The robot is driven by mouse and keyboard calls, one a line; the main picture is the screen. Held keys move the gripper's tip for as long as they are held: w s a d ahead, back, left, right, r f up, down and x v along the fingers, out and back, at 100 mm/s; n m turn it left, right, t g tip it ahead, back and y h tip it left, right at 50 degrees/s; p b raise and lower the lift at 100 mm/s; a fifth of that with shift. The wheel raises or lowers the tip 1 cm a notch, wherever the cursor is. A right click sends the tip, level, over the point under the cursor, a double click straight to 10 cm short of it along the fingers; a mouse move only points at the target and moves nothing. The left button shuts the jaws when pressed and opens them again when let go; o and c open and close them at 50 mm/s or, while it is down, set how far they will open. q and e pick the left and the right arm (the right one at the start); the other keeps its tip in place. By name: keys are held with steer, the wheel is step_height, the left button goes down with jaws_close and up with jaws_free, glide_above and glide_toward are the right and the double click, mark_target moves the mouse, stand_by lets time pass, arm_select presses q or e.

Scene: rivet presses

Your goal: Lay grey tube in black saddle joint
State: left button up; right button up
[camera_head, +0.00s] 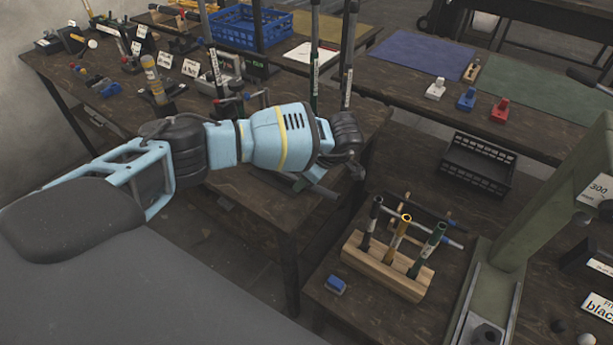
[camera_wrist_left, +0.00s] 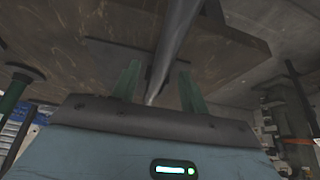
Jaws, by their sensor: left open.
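My left gripper (camera_wrist_left: 158,72) is open in the left wrist view, with its two green fingers apart. A grey tube (camera_wrist_left: 178,40) runs between and past them; I cannot tell whether either finger touches it. In the head view my left arm reaches from the left over the dark workbench, and its fingers are mostly hidden behind the wrist. A short dark bar end (camera_head: 325,192) shows just below the wrist; I cannot tell whether it is the tube. I cannot make out a black saddle joint for certain. My right gripper is not in view.
A green press frame (camera_head: 535,215) stands at the right. White (camera_head: 435,90), blue (camera_head: 466,99) and red (camera_head: 500,111) small blocks sit on the back bench. Upright poles (camera_head: 315,60) rise behind my wrist.

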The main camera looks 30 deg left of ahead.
arm_select(q)
steer(key=shift+v, duration=3.95)
